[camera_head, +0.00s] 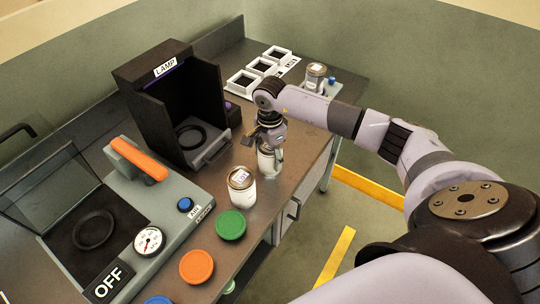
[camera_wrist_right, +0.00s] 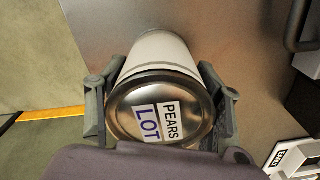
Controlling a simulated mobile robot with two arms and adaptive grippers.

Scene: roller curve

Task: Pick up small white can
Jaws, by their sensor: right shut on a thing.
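A white can (camera_head: 267,165) stands upright near the bench's front edge, partly hidden by my right gripper (camera_head: 269,146). In the right wrist view the can (camera_wrist_right: 158,108) is seen from above, with a metal lid labelled "PEARS LOT". The right gripper's fingers (camera_wrist_right: 163,108) are on either side of the can, shut on it. I cannot tell any gap between the can and the bench. My left gripper is in neither view.
Another white can (camera_head: 242,188) with a metal lid stands close by, beside green (camera_head: 231,224) and orange (camera_head: 197,266) discs. A black lamp box (camera_head: 150,95) is behind. A further can (camera_head: 315,78) and white frames (camera_head: 262,67) are at the back.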

